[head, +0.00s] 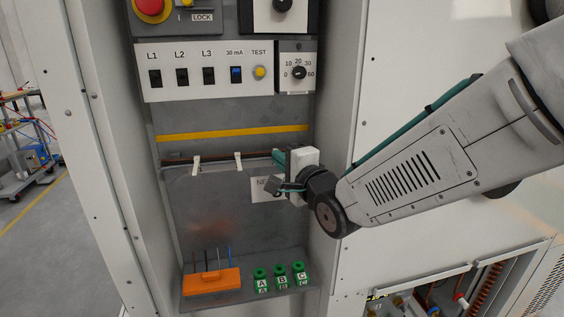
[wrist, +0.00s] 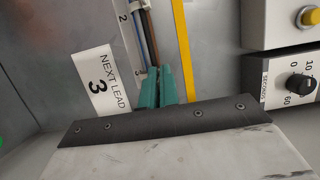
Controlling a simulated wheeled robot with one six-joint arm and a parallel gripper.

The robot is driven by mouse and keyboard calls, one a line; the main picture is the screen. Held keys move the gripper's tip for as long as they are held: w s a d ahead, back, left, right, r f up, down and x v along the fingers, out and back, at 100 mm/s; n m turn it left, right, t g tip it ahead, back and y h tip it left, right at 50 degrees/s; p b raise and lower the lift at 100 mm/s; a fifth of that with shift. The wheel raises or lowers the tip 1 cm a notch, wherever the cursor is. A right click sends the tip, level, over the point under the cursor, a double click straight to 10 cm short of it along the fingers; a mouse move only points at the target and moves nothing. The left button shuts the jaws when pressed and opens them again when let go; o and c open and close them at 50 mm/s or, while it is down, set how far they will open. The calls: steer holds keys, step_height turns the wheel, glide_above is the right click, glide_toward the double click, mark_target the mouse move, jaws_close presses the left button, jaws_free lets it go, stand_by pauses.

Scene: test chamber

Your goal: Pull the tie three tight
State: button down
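A bundle of brown and blue leads (head: 218,159) runs across the panel. Two white ties stand on it, one at the left (head: 196,165) and one in the middle (head: 238,161). My gripper (head: 277,157) is at the right end of the bundle. In the wrist view its teal fingers (wrist: 154,72) are together at the leads (wrist: 151,40), beside the small mark 3 on the white strip (wrist: 130,32). Tie three is not clearly visible there; the fingers cover that spot. I cannot see whether a tie tail is between them.
A "NEXT LEAD 3" label (wrist: 102,80) is beside the fingers. A yellow strip (head: 232,133) runs above the leads. Below, a shelf holds an orange block (head: 211,282) with thin rods and green pieces A, B and C (head: 281,279). Cabinet side walls flank the recess.

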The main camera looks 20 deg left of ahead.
steer(key=shift+s+d, duration=0.65)
steer(key=shift+s, duration=0.35)
steer(key=c, duration=1.6)
jaws_free()
steer(key=shift+c, duration=0.2)
steer(key=s+d, duration=0.3)
steer(key=s, duration=0.2)
steer(key=shift+s, duration=0.1)
